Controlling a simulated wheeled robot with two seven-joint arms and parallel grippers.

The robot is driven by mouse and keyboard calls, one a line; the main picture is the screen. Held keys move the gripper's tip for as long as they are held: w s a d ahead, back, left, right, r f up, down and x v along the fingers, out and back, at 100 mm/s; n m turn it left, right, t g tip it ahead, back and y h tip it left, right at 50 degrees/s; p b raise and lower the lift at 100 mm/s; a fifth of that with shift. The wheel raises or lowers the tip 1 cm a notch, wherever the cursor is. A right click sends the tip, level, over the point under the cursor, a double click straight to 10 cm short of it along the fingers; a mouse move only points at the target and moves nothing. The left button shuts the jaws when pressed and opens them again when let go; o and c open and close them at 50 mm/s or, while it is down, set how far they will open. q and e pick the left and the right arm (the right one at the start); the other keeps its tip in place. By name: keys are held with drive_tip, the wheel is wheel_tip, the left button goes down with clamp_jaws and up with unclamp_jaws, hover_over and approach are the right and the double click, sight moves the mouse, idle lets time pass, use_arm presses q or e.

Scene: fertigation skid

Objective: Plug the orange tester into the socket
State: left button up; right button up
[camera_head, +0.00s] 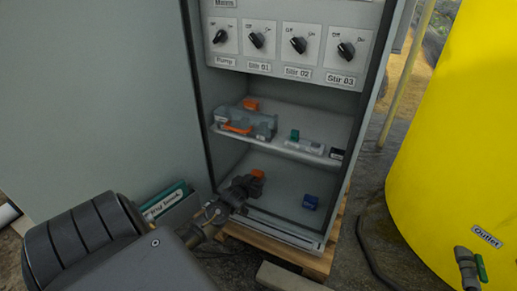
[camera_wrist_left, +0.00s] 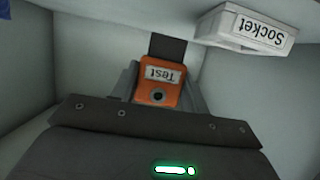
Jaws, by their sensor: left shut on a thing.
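The orange tester (camera_wrist_left: 158,82), labelled "Test" with the text upside down, is between the fingers of my left gripper in the left wrist view. Its orange end also shows in the head view (camera_head: 258,174), low inside the cabinet. My left gripper (camera_head: 243,188) is shut on it, below the shelf. A pale box labelled "Socket" (camera_wrist_left: 246,29) is at upper right in the left wrist view, apart from the tester. Its opening is not visible, and I cannot tell which item it is in the head view. My right gripper is not in view.
The cabinet shelf (camera_head: 282,150) above the gripper holds a grey toolbox (camera_head: 260,123) and a pale block with a green part (camera_head: 304,145). A blue item (camera_head: 310,202) lies on the cabinet floor. A yellow tank (camera_head: 450,130) stands at the right.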

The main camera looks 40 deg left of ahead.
use_arm(q)
drive_tip(key=shift+s+a+r+p, duration=0.1)
drive_tip(key=shift+s+a+p, duration=0.35)
drive_tip(key=shift+a, duration=0.7)
drive_tip(key=shift+s+a+p, duration=0.2)
drive_tip(key=shift+s+a, duration=0.3)
drive_tip(key=shift+a, duration=0.7)
drive_tip(key=shift+s+a+r+p, duration=0.1)
drive_tip(key=shift+s+a+p, duration=0.35)
drive_tip(key=shift+a, duration=0.7)
drive_tip(key=shift+f, duration=0.1)
drive_tip(key=shift+p, duration=0.35)
drive_tip(key=shift+p, duration=0.3)
drive_tip(key=shift+f, duration=0.15)
drive_tip(key=shift+f, duration=0.4)
